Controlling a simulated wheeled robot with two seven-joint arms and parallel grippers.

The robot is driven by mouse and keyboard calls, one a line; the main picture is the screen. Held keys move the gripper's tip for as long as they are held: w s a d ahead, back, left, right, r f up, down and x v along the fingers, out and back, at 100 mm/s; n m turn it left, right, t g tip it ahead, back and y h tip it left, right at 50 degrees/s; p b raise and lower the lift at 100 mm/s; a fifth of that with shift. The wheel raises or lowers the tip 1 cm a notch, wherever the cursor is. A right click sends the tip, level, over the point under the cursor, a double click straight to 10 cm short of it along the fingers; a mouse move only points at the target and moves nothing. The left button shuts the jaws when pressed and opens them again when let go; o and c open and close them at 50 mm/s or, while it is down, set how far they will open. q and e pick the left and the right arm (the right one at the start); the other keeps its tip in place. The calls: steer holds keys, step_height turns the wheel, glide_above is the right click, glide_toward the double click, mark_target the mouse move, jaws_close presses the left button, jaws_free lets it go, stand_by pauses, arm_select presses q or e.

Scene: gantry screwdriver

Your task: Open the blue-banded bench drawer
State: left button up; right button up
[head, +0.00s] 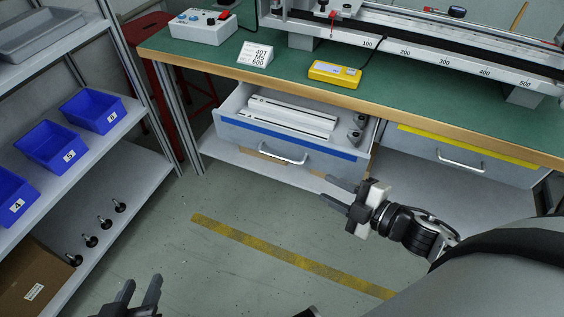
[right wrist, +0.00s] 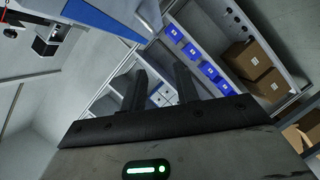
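The blue-banded drawer (head: 290,143) hangs under the left part of the green bench and is pulled out, its inside showing. Light-coloured bars (head: 291,118) and several small dark-and-grey parts (head: 355,130) lie in it. Its silver handle (head: 283,157) is on the front, below the blue band. My right gripper (head: 335,191) is to the right of the handle and in front of the drawer, apart from it. Its two fingers are spread and nothing is between them; they also show in the right wrist view (right wrist: 160,85). My left gripper (head: 140,292) is at the bottom edge, low over the floor, fingers apart and empty.
A yellow-banded drawer (head: 462,152) is closed at the right. On the bench (head: 210,58) are a control box (head: 203,27), a yellow device (head: 335,74) and a long rail. Shelving with blue bins (head: 50,147) stands left. The floor before the drawer is clear.

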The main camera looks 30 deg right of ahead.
steer(key=b+x, duration=0.1)
steer(key=x, duration=1.5)
steer(key=shift+s+r, duration=0.1)
